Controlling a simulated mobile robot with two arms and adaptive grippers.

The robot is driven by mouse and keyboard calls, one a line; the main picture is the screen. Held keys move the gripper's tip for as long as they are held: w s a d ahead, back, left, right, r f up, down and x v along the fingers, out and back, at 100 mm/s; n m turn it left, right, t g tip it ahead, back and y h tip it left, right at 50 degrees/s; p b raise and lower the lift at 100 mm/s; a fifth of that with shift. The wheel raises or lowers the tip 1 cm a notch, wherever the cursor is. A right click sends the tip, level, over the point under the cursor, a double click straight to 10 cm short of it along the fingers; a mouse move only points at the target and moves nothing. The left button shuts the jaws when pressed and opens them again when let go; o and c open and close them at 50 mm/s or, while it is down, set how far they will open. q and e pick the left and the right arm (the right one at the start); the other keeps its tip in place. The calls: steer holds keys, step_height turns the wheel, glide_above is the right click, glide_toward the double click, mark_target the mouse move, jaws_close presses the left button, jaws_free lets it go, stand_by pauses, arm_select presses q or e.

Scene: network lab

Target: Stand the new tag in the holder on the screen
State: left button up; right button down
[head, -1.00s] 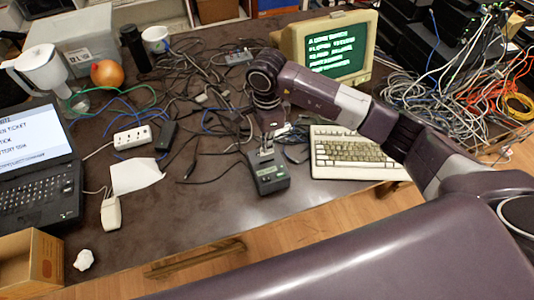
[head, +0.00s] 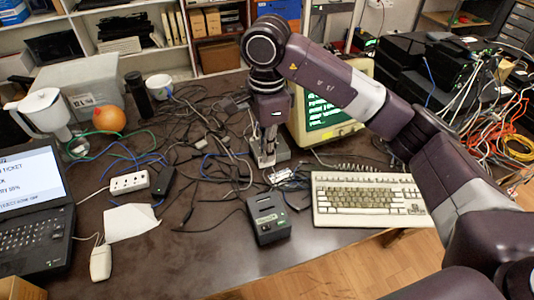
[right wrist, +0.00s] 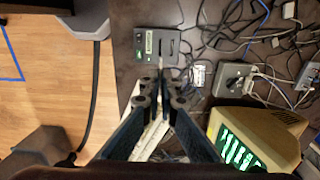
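My right gripper (head: 266,158) points down above the desk, left of the old screen (head: 325,112) and behind the dark box with slots (head: 268,217). In the right wrist view its fingertips (right wrist: 162,88) are close together. A thin pale sliver (right wrist: 161,63), seen edge-on between the tips, looks like the tag; its face does not show. The box (right wrist: 158,45) lies beyond the tips there, and the beige screen (right wrist: 265,135) is at lower right. My forearm covers the screen's top in the head view, so I cannot make out the holder. My left gripper is out of view.
A beige keyboard (head: 368,200) lies in front of the screen. Tangled cables cover the desk's middle. A power strip (head: 129,183), white paper (head: 131,222), mouse (head: 101,262) and laptop (head: 30,210) are on the left.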

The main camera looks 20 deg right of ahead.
steer(key=shift+r+p, duration=0.9)
steer(key=shift+r, duration=0.75)
